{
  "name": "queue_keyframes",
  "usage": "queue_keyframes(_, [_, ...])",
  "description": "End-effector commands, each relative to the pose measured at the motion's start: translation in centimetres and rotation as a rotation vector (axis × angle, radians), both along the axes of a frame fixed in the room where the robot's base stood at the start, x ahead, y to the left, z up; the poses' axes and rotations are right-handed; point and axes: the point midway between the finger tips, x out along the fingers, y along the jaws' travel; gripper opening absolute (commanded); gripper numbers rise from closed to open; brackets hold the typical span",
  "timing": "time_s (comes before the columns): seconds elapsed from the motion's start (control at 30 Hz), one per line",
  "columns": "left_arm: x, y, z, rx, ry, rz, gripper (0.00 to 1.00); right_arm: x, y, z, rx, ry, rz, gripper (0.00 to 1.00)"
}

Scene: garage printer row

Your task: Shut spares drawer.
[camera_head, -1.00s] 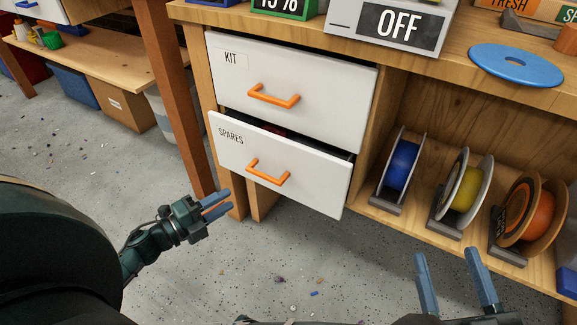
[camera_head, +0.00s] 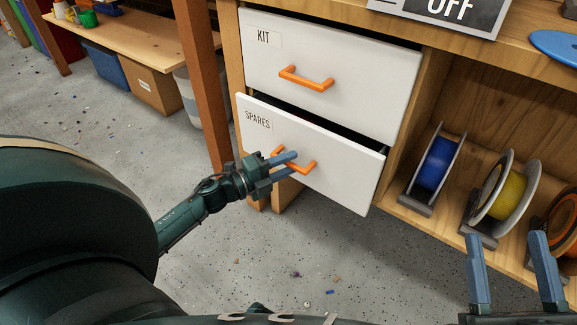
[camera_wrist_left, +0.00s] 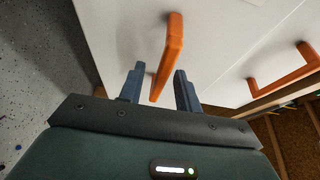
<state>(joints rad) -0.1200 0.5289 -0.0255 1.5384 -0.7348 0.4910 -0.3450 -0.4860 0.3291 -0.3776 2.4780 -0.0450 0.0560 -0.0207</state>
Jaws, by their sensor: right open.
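The spares drawer (camera_head: 345,175) is a white front labelled SPARES with an orange handle (camera_head: 308,167). It stands out from the cabinet, with a dark gap along its top edge. My left gripper (camera_head: 294,163) is at this handle, in front of the drawer. In the left wrist view its two fingers (camera_wrist_left: 158,85) are apart, with the spares handle (camera_wrist_left: 174,45) between them; I see no clear contact. My right gripper (camera_head: 512,270) is open and empty at the lower right, in front of the spool shelf.
The kit drawer (camera_head: 340,70) above is closed or nearly so, with its own orange handle (camera_head: 306,79). A wooden post (camera_head: 200,85) stands left of the drawers. Spools with blue (camera_head: 436,163) and yellow (camera_head: 502,195) filament stand on the right shelf. Open floor lies below.

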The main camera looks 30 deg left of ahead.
Motion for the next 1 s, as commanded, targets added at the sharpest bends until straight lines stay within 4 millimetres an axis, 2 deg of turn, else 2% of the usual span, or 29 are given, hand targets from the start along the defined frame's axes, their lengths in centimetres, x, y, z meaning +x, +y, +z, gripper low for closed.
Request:
queue_keyframes(0.1, [0.59,-0.28,-0.01,0.000,0.000,0.000,0.34,0.05,-0.03,0.20,-0.002,-0.018,0.000,0.55])
queue_keyframes(0.37, [0.69,-0.35,0.02,0.000,0.001,0.001,0.34,0.06,-0.04,0.34,-0.002,-0.023,-0.001,0.55])
queue_keyframes(0.8, [0.66,-0.34,0.01,0.000,0.000,0.001,0.00,0.07,-0.05,0.35,-0.002,-0.023,-0.001,0.55])
queue_keyframes(1.0, [0.65,-0.34,0.00,0.000,0.001,0.001,0.00,0.07,-0.05,0.34,-0.002,-0.023,-0.001,0.55])
